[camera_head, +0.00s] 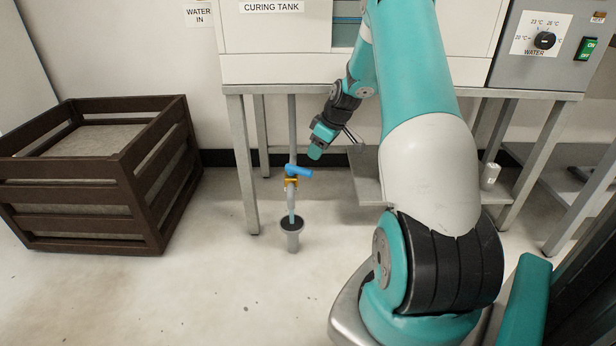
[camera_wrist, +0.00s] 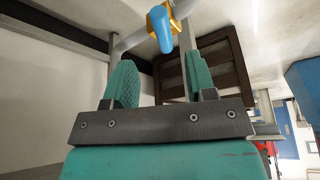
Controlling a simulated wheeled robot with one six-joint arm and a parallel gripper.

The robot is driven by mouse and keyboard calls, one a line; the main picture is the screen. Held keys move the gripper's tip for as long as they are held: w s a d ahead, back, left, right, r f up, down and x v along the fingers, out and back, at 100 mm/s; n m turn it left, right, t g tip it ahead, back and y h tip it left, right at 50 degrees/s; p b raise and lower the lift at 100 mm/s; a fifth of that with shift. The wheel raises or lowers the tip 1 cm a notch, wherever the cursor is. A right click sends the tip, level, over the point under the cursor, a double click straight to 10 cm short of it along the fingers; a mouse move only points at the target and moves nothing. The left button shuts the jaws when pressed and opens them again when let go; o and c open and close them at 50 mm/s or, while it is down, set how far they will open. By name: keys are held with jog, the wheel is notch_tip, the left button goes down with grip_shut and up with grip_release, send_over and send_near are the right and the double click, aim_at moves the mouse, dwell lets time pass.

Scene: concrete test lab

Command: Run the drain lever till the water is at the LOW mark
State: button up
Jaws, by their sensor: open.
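The blue drain lever (camera_head: 298,171) sits on a brass valve (camera_head: 291,182) on the grey pipe under the curing tank (camera_head: 275,40). It points sideways, across the pipe. A pale blue streak, apparently water, shows between the outlet and the grey drain cup (camera_head: 292,226). My gripper (camera_head: 316,152) is just above and right of the lever, apart from it. In the wrist view the lever (camera_wrist: 163,32) lies beyond the fingertips of my open, empty gripper (camera_wrist: 158,72). The tank's window (camera_head: 346,32) is partly hidden by my arm; no LOW mark is readable.
A brown slatted crate (camera_head: 100,213) stands on the floor at left. Tank stand legs (camera_head: 245,165) flank the pipe, and a low grey shelf (camera_head: 366,178) is right of my gripper. A control panel (camera_head: 548,45) is at upper right. The floor before the cup is clear.

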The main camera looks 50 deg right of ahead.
aim_at(307, 170)
jog(key=b+x, duration=0.4)
jog(key=x, duration=0.5)
jog(key=shift+f, duration=0.15)
grip_shut()
